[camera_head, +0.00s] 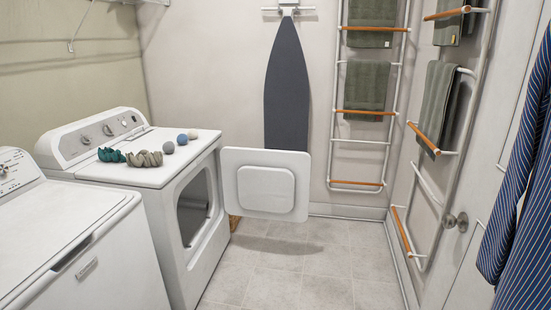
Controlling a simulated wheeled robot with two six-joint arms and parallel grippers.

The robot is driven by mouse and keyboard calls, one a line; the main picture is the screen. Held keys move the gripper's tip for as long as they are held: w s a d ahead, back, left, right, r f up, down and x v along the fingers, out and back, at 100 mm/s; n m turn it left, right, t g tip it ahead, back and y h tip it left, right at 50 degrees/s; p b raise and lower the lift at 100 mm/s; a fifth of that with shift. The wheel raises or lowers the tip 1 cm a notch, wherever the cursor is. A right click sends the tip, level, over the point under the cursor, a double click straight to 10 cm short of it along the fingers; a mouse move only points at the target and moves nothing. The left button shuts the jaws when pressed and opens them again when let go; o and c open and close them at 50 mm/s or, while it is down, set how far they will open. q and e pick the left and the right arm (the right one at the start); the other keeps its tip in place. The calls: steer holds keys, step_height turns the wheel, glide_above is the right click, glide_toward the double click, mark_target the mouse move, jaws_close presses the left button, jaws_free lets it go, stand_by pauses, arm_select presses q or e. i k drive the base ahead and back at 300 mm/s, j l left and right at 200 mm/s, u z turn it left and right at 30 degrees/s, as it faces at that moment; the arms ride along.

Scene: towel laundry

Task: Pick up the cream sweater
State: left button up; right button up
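I see no cream sweater in the head view. A white front-loading dryer (172,177) stands at the left with its door (265,184) swung open to the right. The dryer's opening (194,208) shows at an angle, and what lies inside is too dark to tell. Neither of my grippers is in view.
A white washer (68,235) stands at the left front, lid shut. Teal and grey-green bundles (145,158) and several balls lie on the dryer. An ironing board (287,95) and towel racks (361,184) are on the walls. Striped clothing (520,210) hangs right. Tiled floor (290,270) is clear.

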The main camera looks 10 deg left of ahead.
mark_target(143, 157)
steer(key=i, duration=1.5)
